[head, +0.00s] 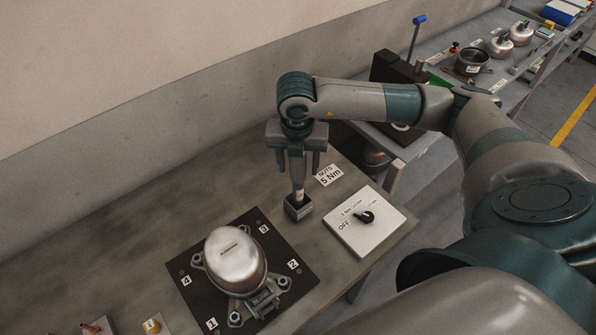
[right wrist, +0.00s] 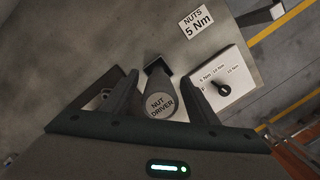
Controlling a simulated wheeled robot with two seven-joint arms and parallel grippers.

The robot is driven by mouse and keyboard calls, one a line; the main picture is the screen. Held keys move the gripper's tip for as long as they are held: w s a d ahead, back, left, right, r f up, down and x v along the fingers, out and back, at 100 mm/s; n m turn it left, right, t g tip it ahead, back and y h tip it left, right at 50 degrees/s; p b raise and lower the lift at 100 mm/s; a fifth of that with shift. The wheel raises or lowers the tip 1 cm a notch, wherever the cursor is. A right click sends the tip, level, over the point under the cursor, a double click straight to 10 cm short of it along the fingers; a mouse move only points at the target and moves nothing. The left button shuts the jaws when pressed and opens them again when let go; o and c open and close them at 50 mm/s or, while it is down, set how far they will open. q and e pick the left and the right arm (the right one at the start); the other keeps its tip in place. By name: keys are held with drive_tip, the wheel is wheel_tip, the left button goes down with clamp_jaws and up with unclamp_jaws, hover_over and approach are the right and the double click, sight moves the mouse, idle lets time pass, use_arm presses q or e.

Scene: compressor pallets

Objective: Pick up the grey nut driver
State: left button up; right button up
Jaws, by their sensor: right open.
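The grey nut driver (head: 298,178) stands upright in a dark square holder (head: 298,208) on the bench. In the right wrist view its round end, labelled "NUT DRIVER" (right wrist: 160,106), faces the camera. My right gripper (head: 297,165) is above the holder, pointing down, with its fingers on either side of the driver's upper part. In the right wrist view the two dark fingers (right wrist: 163,97) are apart, with the driver between them and a gap visible on both sides. My left gripper is not in view.
A white control box with a black knob (head: 387,236) sits right of the holder, near a "NUTS 5 Nm" label (head: 328,175). A compressor (head: 235,262) stands on a dark numbered plate (head: 187,268) in front. A wall runs behind the bench (head: 120,215).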

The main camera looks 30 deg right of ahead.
clamp_jaws()
drive_tip(key=shift+r, duration=0.15)
drive_tip(key=shift+r+b, duration=0.5)
drive_tip(key=shift+r, duration=0.05)
wheel_tip(320, 180, up, 7)
drive_tip(key=b, duration=0.3)
drive_tip(key=shift+r, duration=0.9)
